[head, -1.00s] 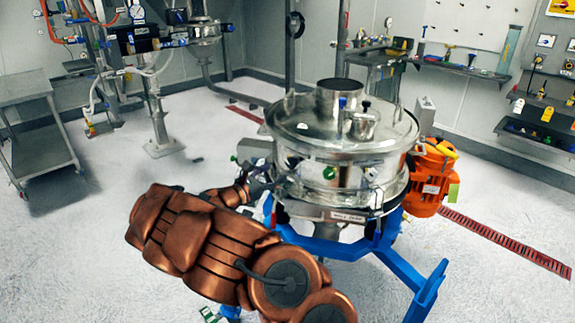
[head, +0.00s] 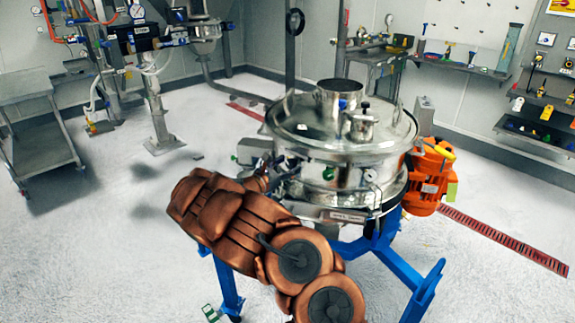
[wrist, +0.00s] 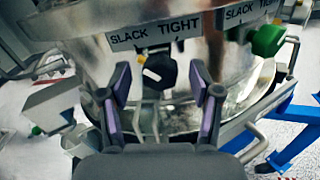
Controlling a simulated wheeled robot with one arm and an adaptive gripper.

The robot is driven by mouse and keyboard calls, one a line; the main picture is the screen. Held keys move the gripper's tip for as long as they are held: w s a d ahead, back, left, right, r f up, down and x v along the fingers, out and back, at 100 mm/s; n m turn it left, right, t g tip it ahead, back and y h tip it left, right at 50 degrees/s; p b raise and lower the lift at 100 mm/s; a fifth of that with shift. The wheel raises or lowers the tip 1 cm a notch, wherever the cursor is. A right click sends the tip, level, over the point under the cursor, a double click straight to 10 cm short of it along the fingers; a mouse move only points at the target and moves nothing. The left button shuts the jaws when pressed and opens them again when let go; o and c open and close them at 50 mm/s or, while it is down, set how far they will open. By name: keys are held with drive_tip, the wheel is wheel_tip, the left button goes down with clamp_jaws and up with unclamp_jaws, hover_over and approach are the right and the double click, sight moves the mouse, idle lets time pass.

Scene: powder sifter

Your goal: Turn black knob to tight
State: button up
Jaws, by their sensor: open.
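The black knob (wrist: 159,71) shows in the wrist view on the side of the steel sifter, below a label (wrist: 154,31) reading SLACK and TIGHT. A white mark on the knob points up and to the left, toward the SLACK side. My gripper (wrist: 159,97) is open, its two fingers with purple pads on either side and just short of the knob; I cannot tell that either touches it. In the head view my copper-coloured arm reaches the sifter (head: 340,150) and hides the knob and gripper tips.
A green knob (wrist: 268,40) sits right of the black one under a second SLACK TIGHT label. A grey box (wrist: 52,107) juts out at left. The sifter stands on a blue frame (head: 400,265) with an orange motor (head: 430,178) at right. Open floor lies left.

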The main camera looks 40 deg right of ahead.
drive_tip(key=shift+c, duration=0.3)
drive_tip(key=c, duration=1.1)
